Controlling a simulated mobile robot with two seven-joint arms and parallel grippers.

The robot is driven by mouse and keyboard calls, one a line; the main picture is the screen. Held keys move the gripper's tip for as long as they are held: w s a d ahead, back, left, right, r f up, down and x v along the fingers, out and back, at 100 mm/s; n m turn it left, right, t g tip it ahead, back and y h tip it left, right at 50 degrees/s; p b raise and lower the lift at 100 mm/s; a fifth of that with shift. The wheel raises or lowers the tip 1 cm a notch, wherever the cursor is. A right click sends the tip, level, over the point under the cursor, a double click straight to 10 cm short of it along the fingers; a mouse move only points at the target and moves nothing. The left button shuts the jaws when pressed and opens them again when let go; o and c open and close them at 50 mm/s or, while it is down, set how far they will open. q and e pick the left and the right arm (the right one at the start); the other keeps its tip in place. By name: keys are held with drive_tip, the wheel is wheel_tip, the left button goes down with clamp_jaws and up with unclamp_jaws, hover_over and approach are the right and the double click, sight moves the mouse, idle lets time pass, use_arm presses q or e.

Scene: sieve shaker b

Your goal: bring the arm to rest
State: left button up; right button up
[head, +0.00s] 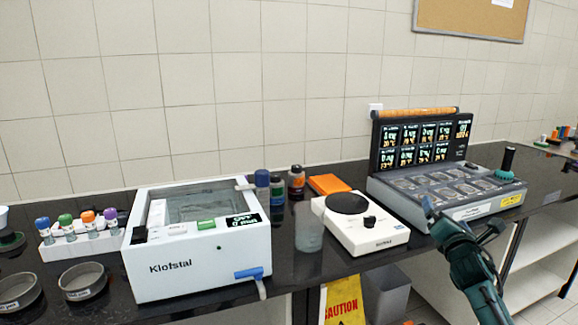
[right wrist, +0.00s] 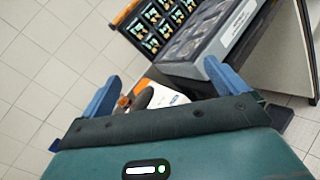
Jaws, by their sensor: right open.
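My right gripper (head: 428,208) shows at the lower right in the head view, in front of the grey multi-display device (head: 452,207). In the right wrist view its two blue fingers (right wrist: 160,85) are spread wide with nothing between them. Beyond the fingers there are the white hotplate (right wrist: 165,95), partly hidden, and the grey device (right wrist: 225,40). The gripper seems apart from both. My left gripper is not in the head view.
A white Klofstal bath (head: 190,275), a hotplate (head: 365,238) with a black top, a beaker (head: 308,232), bottles (head: 296,182) and a vial rack (head: 75,245) stand on the black bench. Sieves (head: 83,280) lie at left. A yellow caution sign (head: 343,300) stands below.

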drive_tip(key=s+a+f+m+g+y, duration=0.25)
drive_tip(key=s+a+f+m, duration=0.45)
drive_tip(key=f+m, duration=0.4)
drive_tip(key=s+a+f+m+g+y, duration=0.25)
drive_tip(key=s+a+f+m, duration=0.4)
drive_tip(key=f+m, duration=0.45)
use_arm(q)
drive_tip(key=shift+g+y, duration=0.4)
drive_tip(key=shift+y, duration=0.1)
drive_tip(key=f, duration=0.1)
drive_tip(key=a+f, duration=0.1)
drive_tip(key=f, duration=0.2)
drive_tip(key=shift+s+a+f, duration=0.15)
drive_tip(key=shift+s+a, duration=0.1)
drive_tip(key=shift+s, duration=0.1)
use_arm(e)
drive_tip(key=s+a+f+g+y, duration=0.1)
drive_tip(key=s+a+f, duration=0.1)
drive_tip(key=s, duration=0.6)
drive_tip(key=s+a+f+m, duration=0.1)
drive_tip(key=s+a, duration=0.3)
drive_tip(key=s, duration=0.5)
drive_tip(key=s+a+f+m+g+y, duration=0.1)
drive_tip(key=s+a+f, duration=0.2)
drive_tip(key=s, duration=0.6)
drive_tip(key=shift+a+f+g+y, duration=0.3)
drive_tip(key=shift+a+f, duration=0.05)
drive_tip(key=shift+a, duration=0.2)
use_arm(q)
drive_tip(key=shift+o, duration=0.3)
